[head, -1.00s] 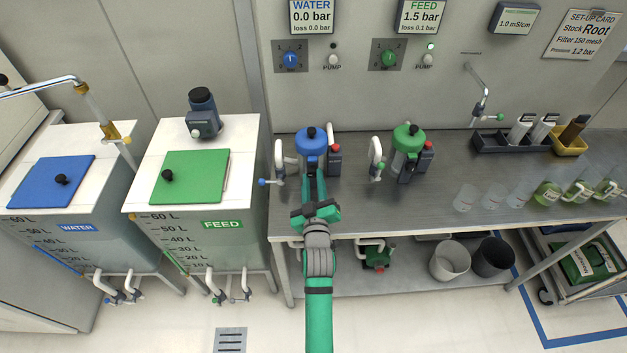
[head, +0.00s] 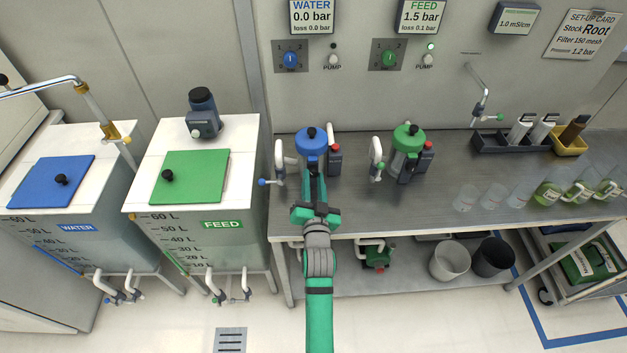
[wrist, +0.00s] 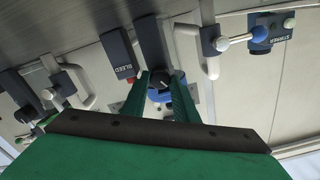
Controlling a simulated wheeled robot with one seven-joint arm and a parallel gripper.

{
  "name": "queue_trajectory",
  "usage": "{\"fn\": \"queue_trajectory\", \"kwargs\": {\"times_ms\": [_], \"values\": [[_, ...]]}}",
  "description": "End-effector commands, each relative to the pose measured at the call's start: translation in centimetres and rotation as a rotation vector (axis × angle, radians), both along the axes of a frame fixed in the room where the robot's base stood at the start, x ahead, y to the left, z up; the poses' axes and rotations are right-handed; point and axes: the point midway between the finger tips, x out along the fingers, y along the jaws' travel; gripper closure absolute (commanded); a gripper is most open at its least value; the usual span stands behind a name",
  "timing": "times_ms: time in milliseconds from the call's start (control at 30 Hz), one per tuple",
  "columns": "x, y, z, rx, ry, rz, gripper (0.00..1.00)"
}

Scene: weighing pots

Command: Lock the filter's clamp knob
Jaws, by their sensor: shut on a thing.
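The blue-topped filter (head: 311,146) stands on the steel bench under the WATER display. My gripper (wrist: 160,84) reaches it from the front. In the wrist view its two green fingers are shut on a dark knob (wrist: 160,78) with a light mark, which I take as the clamp knob. Blue of the filter shows just behind it. In the head view my gripper (head: 314,180) hides this knob; only the black knob on top of the filter shows. Whether the clamp is locked cannot be told.
The green filter (head: 406,145) stands to the right, with a white pipe beside it. Beakers (head: 490,196) stand at the right of the bench.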

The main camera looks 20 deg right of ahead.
Motion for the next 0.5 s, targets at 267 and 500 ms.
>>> {"fn": "queue_trajectory", "kwargs": {"times_ms": [267,500], "values": [[-0.09,-0.24,0.06,0.241,-0.072,-0.004,0.96],[-0.08,-0.32,0.06,0.406,-0.119,-0.005,0.96]]}}
